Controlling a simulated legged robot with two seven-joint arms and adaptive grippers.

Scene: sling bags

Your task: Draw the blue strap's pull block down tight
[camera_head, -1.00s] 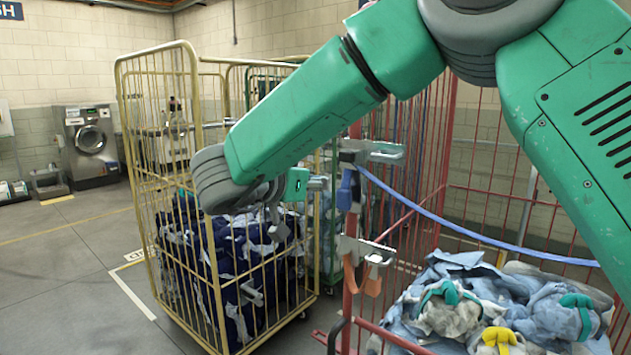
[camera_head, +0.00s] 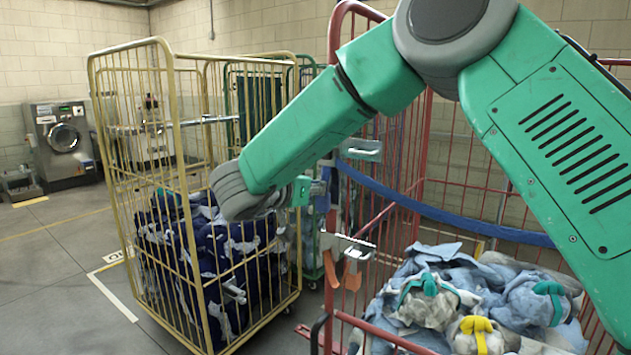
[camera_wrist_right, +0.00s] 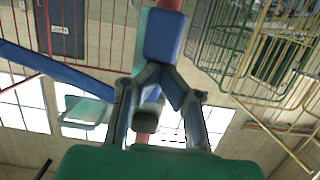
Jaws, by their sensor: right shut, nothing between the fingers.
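The blue strap (camera_head: 440,210) runs from the upper metal buckle (camera_head: 360,148) on the red cage's near post across to the right, passing behind my right arm. Its blue pull block shows best in the wrist view (camera_wrist_right: 165,36), in front of the red post. My right gripper (camera_head: 318,188) is shut and empty beside that post. In the wrist view the two fingers (camera_wrist_right: 162,76) meet just short of the block; I cannot tell whether they touch it. In the head view the gripper and block are small and partly overlap. My left gripper is not in view.
A lower buckle (camera_head: 347,246) with an orange block (camera_head: 352,275) sits on the same post. The red cage (camera_head: 385,335) holds blue and grey laundry bags (camera_head: 430,300). A yellow cage (camera_head: 170,75) with dark blue bags stands close behind my wrist. Open floor (camera_head: 50,300) lies left.

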